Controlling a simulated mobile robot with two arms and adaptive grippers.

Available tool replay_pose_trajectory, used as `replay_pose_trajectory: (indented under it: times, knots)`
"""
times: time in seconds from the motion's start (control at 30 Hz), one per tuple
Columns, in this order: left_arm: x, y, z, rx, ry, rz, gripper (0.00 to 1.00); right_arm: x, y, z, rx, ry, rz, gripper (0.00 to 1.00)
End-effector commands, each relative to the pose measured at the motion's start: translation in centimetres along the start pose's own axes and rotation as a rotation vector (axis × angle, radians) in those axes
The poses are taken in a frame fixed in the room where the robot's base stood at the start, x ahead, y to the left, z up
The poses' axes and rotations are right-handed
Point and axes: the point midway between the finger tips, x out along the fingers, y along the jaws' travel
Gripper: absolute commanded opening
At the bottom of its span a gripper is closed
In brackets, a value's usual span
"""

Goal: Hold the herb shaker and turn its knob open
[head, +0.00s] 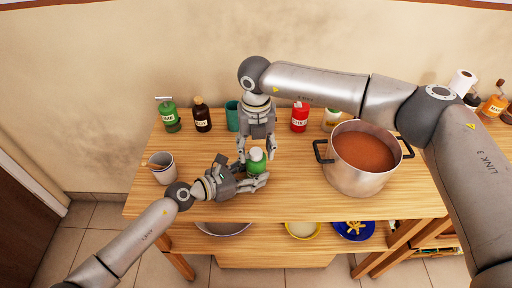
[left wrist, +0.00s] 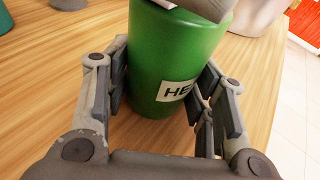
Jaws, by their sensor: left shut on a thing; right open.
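The herb shaker (head: 257,167) is a green bottle with a whitish top, upright on the wooden table near its front middle. The knob's setting cannot be made out.
A large pot (head: 355,178) of reddish-brown soup stands to the right. A green dispenser (head: 170,118), a dark bottle (head: 202,118), a teal cup (head: 232,116) and a red bottle (head: 299,119) line the back.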

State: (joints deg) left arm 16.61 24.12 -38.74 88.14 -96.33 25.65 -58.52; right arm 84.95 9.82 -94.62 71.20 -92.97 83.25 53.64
Motion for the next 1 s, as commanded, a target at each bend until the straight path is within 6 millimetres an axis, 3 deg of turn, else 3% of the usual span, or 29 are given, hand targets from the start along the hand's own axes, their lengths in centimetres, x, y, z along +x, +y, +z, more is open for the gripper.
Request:
replay_pose_trajectory:
  times: [0.23, 0.6, 1.0]
  knots:
    - [0.01, -0.01, -0.04, 0.0, 0.001, 0.0, 0.26, 0.08, 0.01, 0.01, 0.0, 0.0, 0.0, 0.53]
    - [0.0, 0.0, -0.04, 0.0, 0.001, 0.0, 0.26, 0.06, 0.01, 0.01, 0.0, 0.0, 0.001, 0.06]
    - [0.0, 0.01, -0.05, 0.0, 0.001, 0.0, 0.26, 0.04, 0.0, 0.02, -0.082, 0.0, 0.0, 0.06]
